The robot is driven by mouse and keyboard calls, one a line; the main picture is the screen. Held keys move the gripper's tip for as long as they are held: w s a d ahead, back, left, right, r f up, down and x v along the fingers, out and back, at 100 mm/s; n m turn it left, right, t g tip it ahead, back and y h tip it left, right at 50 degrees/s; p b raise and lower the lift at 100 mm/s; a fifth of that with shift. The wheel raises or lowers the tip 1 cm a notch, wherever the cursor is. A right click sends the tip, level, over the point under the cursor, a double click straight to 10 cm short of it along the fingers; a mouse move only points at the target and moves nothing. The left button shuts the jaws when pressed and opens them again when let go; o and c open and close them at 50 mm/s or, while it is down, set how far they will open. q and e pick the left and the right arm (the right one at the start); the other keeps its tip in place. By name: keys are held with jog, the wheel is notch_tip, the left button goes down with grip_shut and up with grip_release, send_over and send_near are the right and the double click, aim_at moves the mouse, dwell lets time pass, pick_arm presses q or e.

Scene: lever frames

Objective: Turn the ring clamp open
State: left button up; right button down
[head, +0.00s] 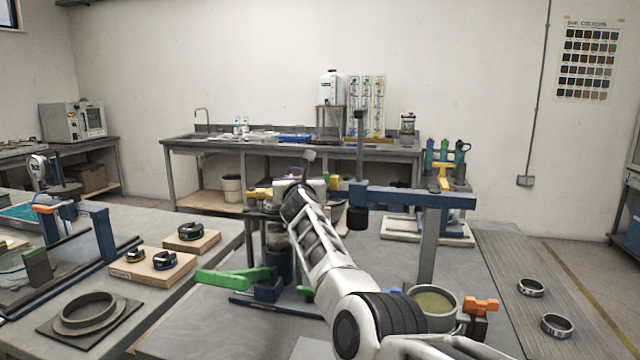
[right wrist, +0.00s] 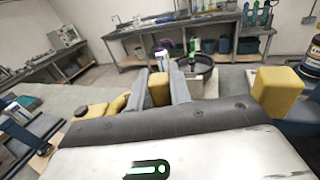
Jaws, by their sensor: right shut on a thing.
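My right arm reaches in from the lower right of the head view, and its gripper (head: 297,184) is at a fixture with yellow parts in the middle of the table. In the right wrist view my right gripper (right wrist: 161,88) is shut on a yellow handle (right wrist: 159,90), which shows between its two grey fingers. A yellow piece (head: 261,193) shows left of the gripper in the head view. My wrist hides much of the fixture, so I cannot tell how far the clamp is turned. My left gripper is not in view.
A blue beam on a post (head: 420,199) stands right of my gripper. A round pot (head: 436,308) with an orange knob (head: 481,306) is beside my forearm. A green lever (head: 233,278) lies left of it. Two dark rings (head: 557,326) (head: 531,288) rest on the right-hand board.

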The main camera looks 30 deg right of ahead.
jog(key=shift+w+d+r+n+t+y+p, duration=0.1)
jog(key=shift+w+n+t+y+p, duration=0.3)
jog(key=shift+y, duration=0.3)
jog(key=shift+w, duration=0.1)
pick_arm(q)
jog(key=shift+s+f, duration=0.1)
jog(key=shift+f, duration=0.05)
pick_arm(e)
jog(key=c, duration=1.3)
grip_release()
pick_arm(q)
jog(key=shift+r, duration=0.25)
